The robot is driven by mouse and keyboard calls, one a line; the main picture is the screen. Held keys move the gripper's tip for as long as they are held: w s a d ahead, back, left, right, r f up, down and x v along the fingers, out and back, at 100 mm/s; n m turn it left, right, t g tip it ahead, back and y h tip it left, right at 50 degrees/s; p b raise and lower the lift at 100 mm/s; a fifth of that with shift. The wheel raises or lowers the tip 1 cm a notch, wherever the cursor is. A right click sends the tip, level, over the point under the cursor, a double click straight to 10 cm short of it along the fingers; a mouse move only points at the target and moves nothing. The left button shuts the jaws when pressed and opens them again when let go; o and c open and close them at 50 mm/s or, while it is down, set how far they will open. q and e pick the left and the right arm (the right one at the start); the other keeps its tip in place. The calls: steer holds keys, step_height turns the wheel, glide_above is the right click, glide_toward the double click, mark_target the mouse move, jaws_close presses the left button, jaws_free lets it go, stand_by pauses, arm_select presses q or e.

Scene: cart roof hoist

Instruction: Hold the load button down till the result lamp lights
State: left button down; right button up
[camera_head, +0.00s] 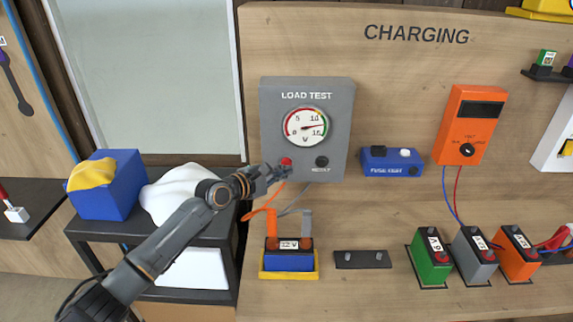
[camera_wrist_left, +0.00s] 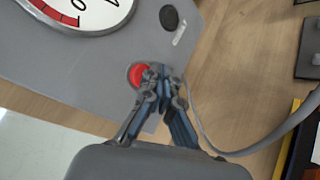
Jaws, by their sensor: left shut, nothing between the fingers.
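The grey load tester (camera_head: 338,100) hangs on the wooden board, with a round dial whose needle points to the right. Its red load button (camera_head: 287,161) is low on the left of the face; it also shows in the wrist view (camera_wrist_left: 136,76). The result lamp (camera_head: 321,162) is dark, and it looks dark in the wrist view too (camera_wrist_left: 169,18). My left gripper (camera_head: 282,170) is shut and empty, its fingertips at the red button and partly covering its edge in the wrist view (camera_wrist_left: 160,76). I cannot tell whether the button is pressed. My right gripper is out of view.
A blue battery (camera_head: 288,261) with an orange and a grey clamp sits in a yellow tray below the tester. A blue fuse box (camera_head: 391,161) and an orange meter (camera_head: 470,124) hang to the right. Several batteries stand lower right. A blue bin (camera_head: 105,185) stands left.

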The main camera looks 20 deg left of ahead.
arm_select(q)
steer(key=shift+w, duration=0.1)
steer(key=shift+w+a, duration=0.1)
steer(key=shift+w, duration=0.25)
steer(key=shift+w+b, duration=0.15)
steer(key=shift+b, duration=0.2)
steer(key=shift+w+a, duration=0.15)
steer(key=shift+w, duration=0.1)
stand_by(0.4)
stand_by(1.4)
stand_by(1.8)
